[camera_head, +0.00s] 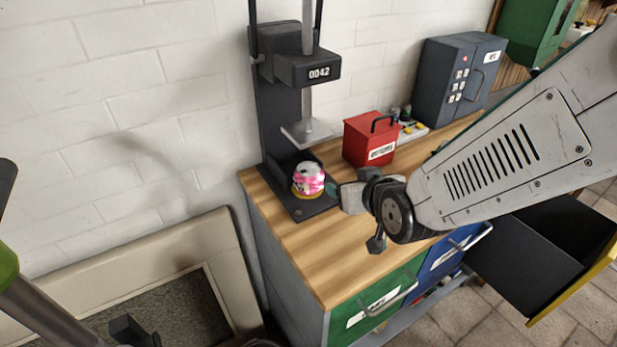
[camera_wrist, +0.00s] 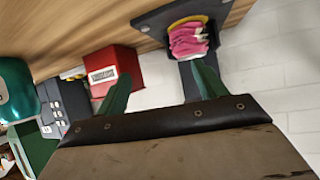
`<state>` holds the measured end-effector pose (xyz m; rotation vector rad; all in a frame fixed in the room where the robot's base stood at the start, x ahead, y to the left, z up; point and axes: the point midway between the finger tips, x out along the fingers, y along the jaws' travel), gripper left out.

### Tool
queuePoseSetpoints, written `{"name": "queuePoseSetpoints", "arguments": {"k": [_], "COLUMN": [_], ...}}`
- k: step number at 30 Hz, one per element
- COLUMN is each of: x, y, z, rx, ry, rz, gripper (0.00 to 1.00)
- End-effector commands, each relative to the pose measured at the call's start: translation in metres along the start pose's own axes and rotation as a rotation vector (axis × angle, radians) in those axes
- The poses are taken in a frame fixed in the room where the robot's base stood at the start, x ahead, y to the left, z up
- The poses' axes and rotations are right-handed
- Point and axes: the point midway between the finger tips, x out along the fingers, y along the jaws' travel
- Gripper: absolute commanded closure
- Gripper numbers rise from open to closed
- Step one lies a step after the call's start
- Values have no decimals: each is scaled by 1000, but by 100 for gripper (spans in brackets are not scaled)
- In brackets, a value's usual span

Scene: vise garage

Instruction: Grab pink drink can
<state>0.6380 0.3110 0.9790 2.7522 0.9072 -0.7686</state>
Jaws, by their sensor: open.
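The pink can (camera_head: 308,179) has pink and white markings and looks short and crumpled. It stands on a yellow ring on the base of a dark press (camera_head: 317,67), under the press plate. In the wrist view the pink can (camera_wrist: 188,40) is at the upper right, just beyond the tip of one finger. My gripper (camera_wrist: 160,88) is open, its two green fingers spread with nothing between them. In the head view my arm reaches in from the right, and the gripper is beside the press base, mostly hidden by the wrist.
A red box (camera_head: 370,139) with a handle stands right of the press, with a grey safe-like cabinet (camera_head: 458,80) behind it. The wooden bench top (camera_head: 330,262) is clear in front. An open drawer (camera_head: 545,250) sticks out at the lower right.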

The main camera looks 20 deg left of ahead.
Motion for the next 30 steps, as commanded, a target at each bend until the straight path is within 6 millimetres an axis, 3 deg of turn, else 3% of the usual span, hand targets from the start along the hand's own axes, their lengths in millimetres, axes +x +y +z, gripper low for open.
{"name": "queuePoseSetpoints", "arguments": {"k": [1, 3, 7, 24, 30], "x": [10, 18, 26, 95, 102], "y": [-18, -35, -51, -53, -53], "z": [6, 9, 10, -1, -2], "rx": [-20, -37, -53, -53, -53], "ry": [32, 79, 130, 142, 143], "rz": [-22, -38, -55, -55, -55], "gripper": [30, 30, 30, 30, 30]}}
